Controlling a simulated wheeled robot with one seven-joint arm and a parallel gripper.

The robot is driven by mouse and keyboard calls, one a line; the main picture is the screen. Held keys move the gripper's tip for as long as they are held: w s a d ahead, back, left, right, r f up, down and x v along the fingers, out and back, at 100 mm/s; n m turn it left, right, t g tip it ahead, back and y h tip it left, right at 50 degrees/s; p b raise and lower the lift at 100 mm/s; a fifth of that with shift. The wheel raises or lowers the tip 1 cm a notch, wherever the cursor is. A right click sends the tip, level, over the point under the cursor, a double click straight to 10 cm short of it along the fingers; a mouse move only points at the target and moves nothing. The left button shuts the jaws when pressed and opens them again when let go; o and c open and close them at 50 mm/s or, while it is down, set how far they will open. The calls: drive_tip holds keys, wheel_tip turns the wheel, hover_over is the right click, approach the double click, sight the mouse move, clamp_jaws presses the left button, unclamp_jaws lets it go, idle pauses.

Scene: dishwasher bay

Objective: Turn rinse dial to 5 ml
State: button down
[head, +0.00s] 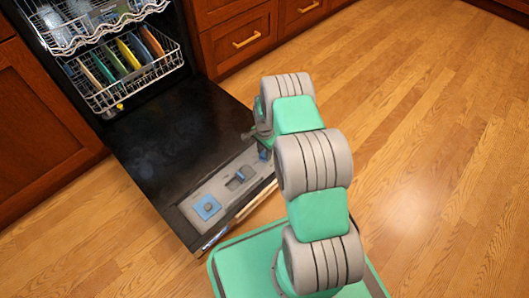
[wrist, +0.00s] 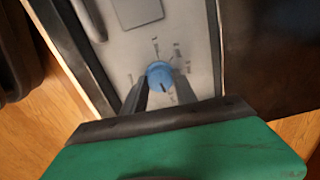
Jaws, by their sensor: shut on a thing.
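The rinse dial (wrist: 160,72) is a small round blue knob on the grey panel of the lowered dishwasher door. My gripper (wrist: 161,84) has one dark finger on each side of it and is shut on it. A short dark mark shows on the side of the knob facing my gripper. Small marks and labels ring the knob, but they are too blurred to read. In the head view a bit of blue at the panel's right end appears to be the dial (head: 264,154), partly hidden by my gripper.
The dishwasher door (head: 160,140) lies open and low over the wood floor. The panel also carries a light-blue square part (head: 207,207) and a grey latch-like part (head: 241,177). The lower rack (head: 130,85) holds several colored plates. Floor to the right is clear.

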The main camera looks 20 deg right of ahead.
sight(264, 154)
drive_tip(key=c, duration=1)
unclamp_jaws()
drive_tip(key=shift+o, duration=0.2)
drive_tip(key=shift+r, duration=0.1)
wheel_tip(264, 154, up, 8)
drive_tip(key=p, duration=0.3)
